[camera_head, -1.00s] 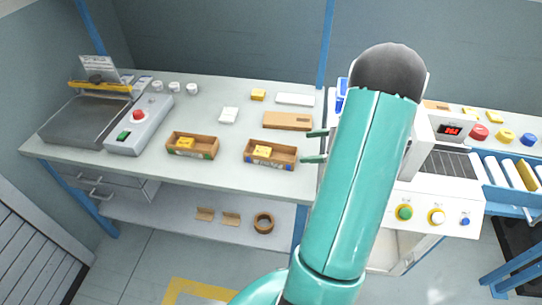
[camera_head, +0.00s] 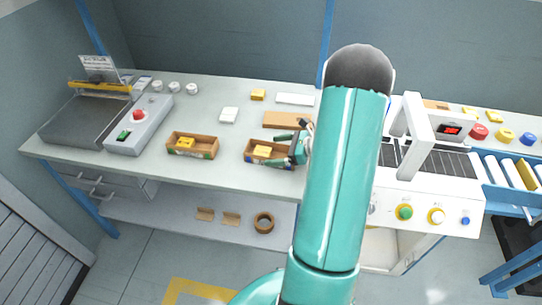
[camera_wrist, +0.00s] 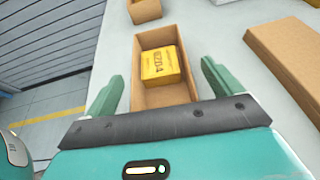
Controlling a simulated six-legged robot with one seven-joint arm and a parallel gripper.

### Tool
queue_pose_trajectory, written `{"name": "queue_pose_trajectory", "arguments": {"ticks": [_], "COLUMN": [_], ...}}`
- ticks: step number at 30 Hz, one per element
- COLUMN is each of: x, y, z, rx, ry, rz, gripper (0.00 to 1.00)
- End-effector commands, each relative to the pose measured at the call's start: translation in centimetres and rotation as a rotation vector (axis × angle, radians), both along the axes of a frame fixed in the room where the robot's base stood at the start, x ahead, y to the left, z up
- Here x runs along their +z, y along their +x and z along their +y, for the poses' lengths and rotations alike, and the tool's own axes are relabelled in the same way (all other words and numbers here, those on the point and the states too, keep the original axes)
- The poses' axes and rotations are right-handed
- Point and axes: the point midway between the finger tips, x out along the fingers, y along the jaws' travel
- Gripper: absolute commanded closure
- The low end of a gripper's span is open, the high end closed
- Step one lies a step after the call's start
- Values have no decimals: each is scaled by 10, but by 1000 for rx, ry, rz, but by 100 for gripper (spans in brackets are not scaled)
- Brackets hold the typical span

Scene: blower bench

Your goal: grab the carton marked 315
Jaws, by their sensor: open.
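I cannot read 315 on any carton. A yellow carton (camera_head: 265,151) lies in the right open brown tray (camera_head: 250,158); in the wrist view this carton (camera_wrist: 161,63) bears a marking that looks like 6204. My gripper (camera_head: 280,148) is open above that tray, its fingers on either side of it in the wrist view (camera_wrist: 162,72), nothing between them held. Another yellow carton (camera_head: 185,143) lies in the left brown tray (camera_head: 208,152). A third yellow carton (camera_head: 258,94) stands farther back.
A flat brown carton (camera_head: 283,119) lies behind the right tray, partly hidden by my arm. A control box with a red button (camera_head: 138,115) stands at left, a white machine (camera_head: 430,190) at right. The bench top (camera_head: 120,168) is clear in front of the left tray.

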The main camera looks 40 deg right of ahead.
Motion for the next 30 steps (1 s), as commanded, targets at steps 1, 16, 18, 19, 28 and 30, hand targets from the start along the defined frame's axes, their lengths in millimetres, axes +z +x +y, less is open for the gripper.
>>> {"name": "queue_pose_trajectory", "arguments": {"ticks": [1, 16, 18, 19, 28, 30], "x": [0, 1, 1, 2, 29, 38], "y": [0, 0, 0, 0, 0, -1], "z": [0, -1, -1, -1, -1, 4], "rx": [0, -1, -1, -1, 1, 1], "ry": [0, -1, -1, -1, -3, -2], "rz": [0, -2, -2, -2, -3, -2], "gripper": [9, 59, 59, 59, 59, 59]}}
